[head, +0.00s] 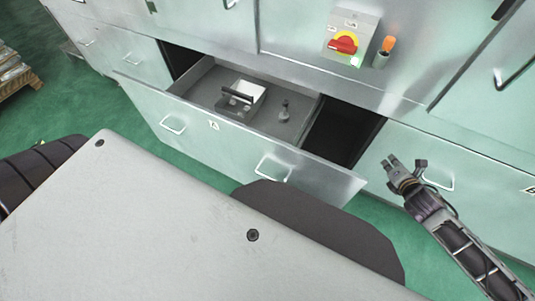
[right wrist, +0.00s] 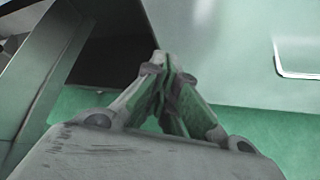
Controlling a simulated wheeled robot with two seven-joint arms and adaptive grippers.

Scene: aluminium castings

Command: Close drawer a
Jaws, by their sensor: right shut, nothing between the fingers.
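Drawer a (head: 235,143) stands pulled out of the pale green metal cabinet, with a small letter label and two handles on its front. My left gripper is not in view.
A cabinet front with a handle (head: 438,180) is just behind my right gripper. A red-and-yellow switch box (head: 347,42) and an orange-tipped item (head: 385,50) are above the drawer. Green floor (head: 330,200) shows below. A wooden pallet (head: 17,75) stands far left.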

